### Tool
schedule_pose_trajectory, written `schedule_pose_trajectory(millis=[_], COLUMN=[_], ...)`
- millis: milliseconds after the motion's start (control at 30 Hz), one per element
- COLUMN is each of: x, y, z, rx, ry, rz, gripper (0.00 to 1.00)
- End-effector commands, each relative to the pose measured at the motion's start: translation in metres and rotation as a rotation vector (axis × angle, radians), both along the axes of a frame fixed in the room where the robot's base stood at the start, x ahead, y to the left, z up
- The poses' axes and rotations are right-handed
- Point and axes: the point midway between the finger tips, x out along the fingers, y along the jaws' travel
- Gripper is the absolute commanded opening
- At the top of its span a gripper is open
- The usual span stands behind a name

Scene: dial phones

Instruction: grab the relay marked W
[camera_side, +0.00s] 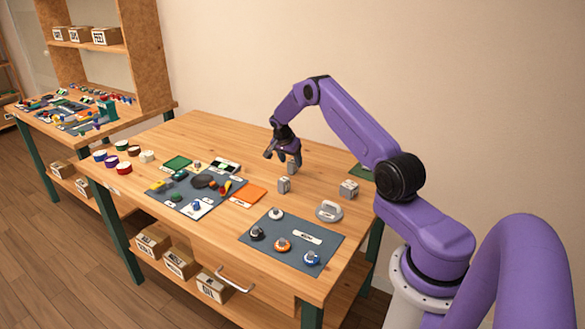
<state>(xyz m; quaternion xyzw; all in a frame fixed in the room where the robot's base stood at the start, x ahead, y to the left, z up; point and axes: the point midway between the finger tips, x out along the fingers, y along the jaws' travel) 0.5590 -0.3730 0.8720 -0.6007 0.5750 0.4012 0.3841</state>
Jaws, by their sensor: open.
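Small grey blocks that look like relays stand on the wooden table. One front block (284,185) stands just below my gripper in the picture, and another block (349,187) is farther right. A third grey block (294,167) is close by my gripper's right finger; I cannot tell whether they touch. The markings are too small to read, so I cannot tell which is W. My gripper (279,158) is open, pointing down above the back middle of the table, with nothing visibly held.
Another mat (163,198) with mixed parts and an orange sheet (248,194) lie left. Several coloured round containers (121,145) line the left edge. The table's back left is clear.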

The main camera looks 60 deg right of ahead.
Motion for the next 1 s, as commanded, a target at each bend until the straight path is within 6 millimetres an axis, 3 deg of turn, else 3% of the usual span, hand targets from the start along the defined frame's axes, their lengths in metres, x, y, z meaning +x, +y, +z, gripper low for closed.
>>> schedule_pose_trajectory(millis=[200,500,533,700,1000], x=[0.001,0.001,0.001,0.001,0.001], y=[-0.010,-0.011,-0.011,-0.011,-0.011], z=[-0.023,-0.027,-0.027,-0.027,-0.026], rx=[0.001,0.001,0.001,0.001,0.001], ry=[0.000,0.000,0.000,0.000,-0.001], rz=[0.000,0.001,0.001,0.001,0.000], gripper=[0.62,0.62,0.58,0.03,0.03])
